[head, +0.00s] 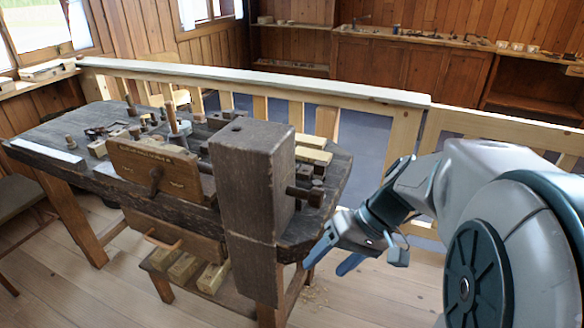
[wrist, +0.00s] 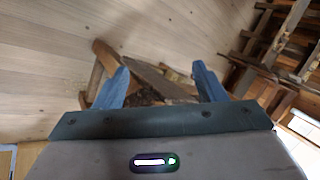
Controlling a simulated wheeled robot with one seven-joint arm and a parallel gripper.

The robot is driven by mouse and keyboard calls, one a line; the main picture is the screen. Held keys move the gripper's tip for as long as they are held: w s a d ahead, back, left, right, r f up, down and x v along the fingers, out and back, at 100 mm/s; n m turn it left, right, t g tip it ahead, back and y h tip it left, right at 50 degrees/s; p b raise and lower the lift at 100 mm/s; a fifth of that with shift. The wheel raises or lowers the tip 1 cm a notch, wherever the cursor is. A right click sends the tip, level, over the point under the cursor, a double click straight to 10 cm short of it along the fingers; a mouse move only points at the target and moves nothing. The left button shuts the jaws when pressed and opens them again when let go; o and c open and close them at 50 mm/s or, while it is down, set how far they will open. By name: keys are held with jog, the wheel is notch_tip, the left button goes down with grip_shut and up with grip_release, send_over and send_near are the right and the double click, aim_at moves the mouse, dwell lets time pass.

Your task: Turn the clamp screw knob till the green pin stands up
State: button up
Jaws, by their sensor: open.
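A dark wooden workbench (head: 50,140) stands left of my arm, with a thick upright dark post (head: 245,190) at its near end. A second dark screw-like part (head: 308,194) sticks out from the post's right side. I cannot tell which of the two is the clamp screw knob. I cannot make out a green pin. My gripper (head: 332,260) is open and empty, low to the right of the post and apart from it. Its blue fingers (wrist: 162,84) stand wide apart in the wrist view.
Small turned pieces and tools lie on the bench top, with an upright wooden peg (head: 172,118). Wood blocks (head: 184,268) rest on the lower shelf. A wooden railing (head: 350,92) runs behind the bench. The floor (head: 400,290) under my gripper is mostly clear, with some shavings.

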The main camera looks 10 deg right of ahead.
jog(key=w+d+f+t+y+b, duration=0.2)
jog(key=w+d+t+y+b, duration=0.15)
jog(key=w+y, duration=0.2)
jog(key=n+t+y+b, duration=0.2)
jog(key=t+y+b, duration=0.15)
jog(key=t, duration=0.25)
send_near(323, 198)
jog(key=shift+g, duration=0.25)
jog(key=x, duration=1.1)
jog(key=shift+w+a+b, duration=0.15)
jog(key=shift+w+b, duration=0.15)
jog(key=c, duration=1)
